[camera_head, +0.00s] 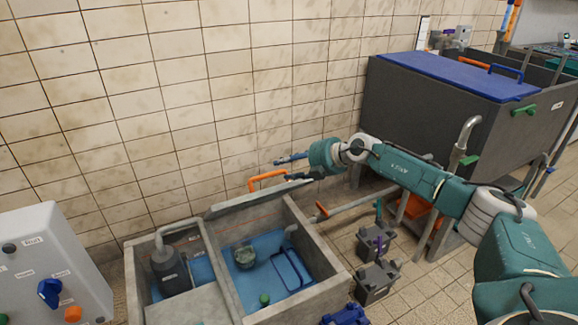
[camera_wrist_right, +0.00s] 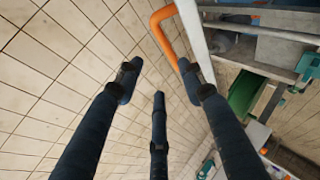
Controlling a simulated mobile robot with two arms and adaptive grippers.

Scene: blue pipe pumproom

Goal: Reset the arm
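My right arm (camera_head: 410,170) comes in from the lower right in the head view and reaches out to the left, teal and white. Its right gripper (camera_head: 285,169) has dark fingers pointing left, above the concrete basin and in front of the tiled wall. In the right wrist view the three fingers of the right gripper (camera_wrist_right: 157,80) are spread apart with nothing between them. An orange handle (camera_head: 266,176) on a raised grey lid (camera_head: 262,196) stands close to the fingers; it also shows beyond the fingertips in the wrist view (camera_wrist_right: 163,30). My left gripper is not in view.
The concrete basin (camera_head: 325,259) below holds water, a pump (camera_head: 170,272) and a round grey-green object (camera_head: 244,256). A dark tank with a blue lid (camera_head: 455,77) stands at the back right. A control box (camera_head: 50,265) is at left. Grey battery-like boxes (camera_head: 377,280) stand on the floor.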

